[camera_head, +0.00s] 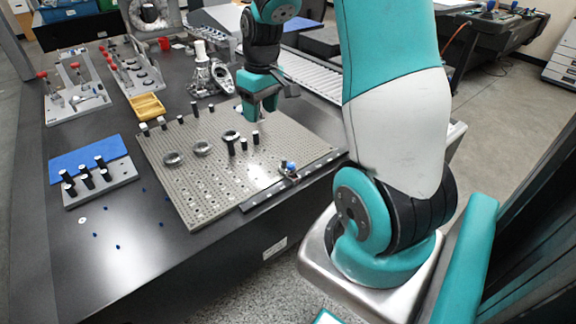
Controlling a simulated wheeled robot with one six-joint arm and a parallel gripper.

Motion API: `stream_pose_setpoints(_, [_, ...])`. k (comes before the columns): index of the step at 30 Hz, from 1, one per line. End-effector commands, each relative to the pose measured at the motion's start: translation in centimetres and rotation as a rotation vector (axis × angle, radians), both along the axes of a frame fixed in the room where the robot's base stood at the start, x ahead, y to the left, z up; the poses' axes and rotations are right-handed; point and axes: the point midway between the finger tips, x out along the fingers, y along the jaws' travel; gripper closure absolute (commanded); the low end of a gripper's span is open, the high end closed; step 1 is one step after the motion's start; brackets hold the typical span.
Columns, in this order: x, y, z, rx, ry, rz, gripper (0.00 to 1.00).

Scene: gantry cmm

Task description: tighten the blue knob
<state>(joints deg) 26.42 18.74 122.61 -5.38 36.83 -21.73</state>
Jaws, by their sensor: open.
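A small blue knob (292,166) shows on a small metal fitting at the front right edge of the perforated plate (215,195), on a dark bar. My gripper (260,113) is teal, open and empty. It points down above the back right part of the plate, behind the knob and to its left in the picture, clear of it. The knob is small here, and how tight it sits cannot be told.
Black posts (244,144) and metal rings (203,148) stand on the plate below my gripper. A yellow tray (147,106) and clamp fixtures (75,100) are further back left. A block with black pegs (107,184) is at left. Small blue bits dot the table (150,245).

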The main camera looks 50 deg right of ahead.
Motion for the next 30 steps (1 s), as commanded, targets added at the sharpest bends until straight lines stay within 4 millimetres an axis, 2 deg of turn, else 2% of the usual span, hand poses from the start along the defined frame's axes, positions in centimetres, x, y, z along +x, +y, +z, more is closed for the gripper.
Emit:
stream_pose_setpoints(1, [-0.4, -3.2, -1.7, -0.013, 0.023, -0.055, 0.47])
stream_pose_setpoints(3, [-1.0, -6.4, -3.1, -0.032, 0.042, -0.102, 0.47])
stream_pose_setpoints(7, [-1.8, -9.1, -4.7, -0.048, 0.063, -0.141, 0.47])
stream_pose_setpoints(11, [-1.9, -9.3, -6.2, -0.049, 0.068, -0.143, 0.47])
stream_pose_setpoints(14, [-1.9, -9.2, -8.1, -0.048, 0.069, -0.142, 0.47])
stream_pose_setpoints(24, [-1.9, -9.1, -15.9, -0.047, 0.069, -0.141, 0.47])
stream_pose_setpoints(30, [-1.9, -9.1, -19.6, -0.048, 0.067, -0.141, 0.47])
